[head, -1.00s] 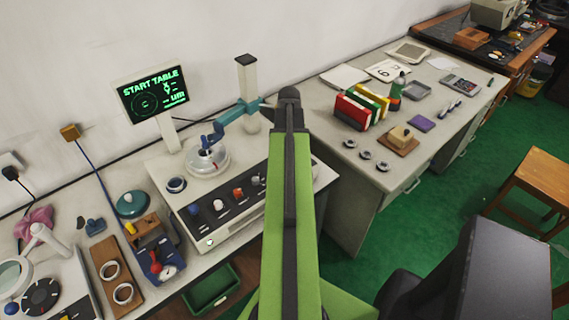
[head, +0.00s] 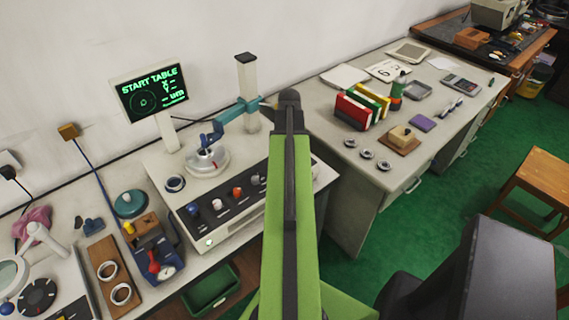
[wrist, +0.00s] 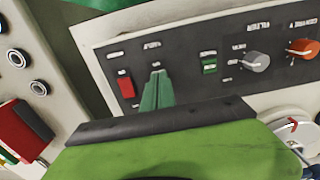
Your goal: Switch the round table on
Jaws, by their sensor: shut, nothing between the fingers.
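The round table (head: 207,160) is a pale disc on top of the white measuring machine (head: 160,172), with a blue-teal probe arm over it. The screen (head: 150,92) behind reads "START TABLE" in green. In the wrist view the machine's dark front panel (wrist: 185,73) appears upside down, with a red switch (wrist: 126,86) and a green switch (wrist: 209,63). My gripper (wrist: 157,76) is shut and empty, its green fingertips at the panel between these two switches. The fingers cover that part of the panel; I cannot tell whether they touch it. In the head view my arm hides the gripper.
A grey knob (wrist: 256,61) and an orange knob (wrist: 303,47) sit on the same panel. Several rings, coloured books (head: 362,106) and a wooden block stand on the right bench. A green bin (head: 210,290) is below.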

